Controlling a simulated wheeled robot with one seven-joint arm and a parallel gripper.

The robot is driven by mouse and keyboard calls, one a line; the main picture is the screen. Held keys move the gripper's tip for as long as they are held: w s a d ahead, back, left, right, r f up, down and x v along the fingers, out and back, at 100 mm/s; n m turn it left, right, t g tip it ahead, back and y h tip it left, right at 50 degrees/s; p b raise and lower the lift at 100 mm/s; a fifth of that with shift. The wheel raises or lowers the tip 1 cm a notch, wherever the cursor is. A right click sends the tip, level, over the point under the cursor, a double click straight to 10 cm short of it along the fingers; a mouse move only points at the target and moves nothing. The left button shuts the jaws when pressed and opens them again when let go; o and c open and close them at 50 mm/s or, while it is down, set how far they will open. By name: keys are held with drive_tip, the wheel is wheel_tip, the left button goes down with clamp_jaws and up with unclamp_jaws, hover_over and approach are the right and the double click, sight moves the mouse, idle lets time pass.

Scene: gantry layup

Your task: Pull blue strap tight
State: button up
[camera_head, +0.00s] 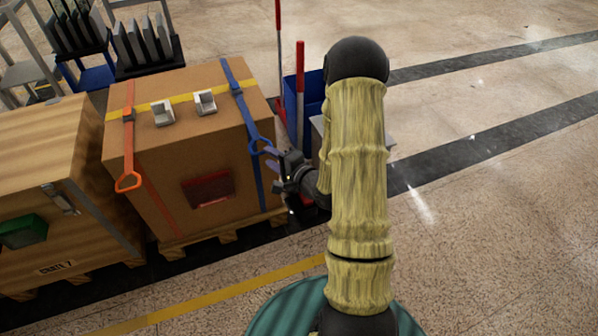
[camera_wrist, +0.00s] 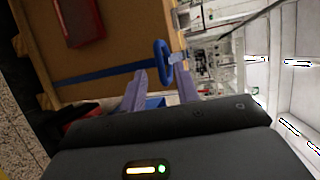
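A blue strap (camera_head: 238,92) runs over the top and down the front of a large brown box (camera_head: 190,140). Its blue pull loop (camera_head: 260,147) sticks out from the upper front, near the box's right edge. My gripper (camera_head: 273,158) is beside the loop, reaching in from the right. In the wrist view the two fingers are apart, with an empty gap (camera_wrist: 161,88) between them. The loop (camera_wrist: 161,62) lies just ahead of the fingertips, roughly in line with the gap. I cannot tell whether a finger touches it.
An orange strap (camera_head: 129,150) with its own loop hangs at the box's left, and a yellow strap (camera_head: 185,97) crosses the top with two grey corner pieces. A wooden crate (camera_head: 45,180) stands left. A blue bin (camera_head: 306,95) stands behind my arm. Floor at right is clear.

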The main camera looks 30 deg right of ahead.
drive_tip(key=p+v, duration=0.9)
drive_tip(key=v, duration=0.2)
drive_tip(key=shift+a, duration=0.1)
idle(0.5)
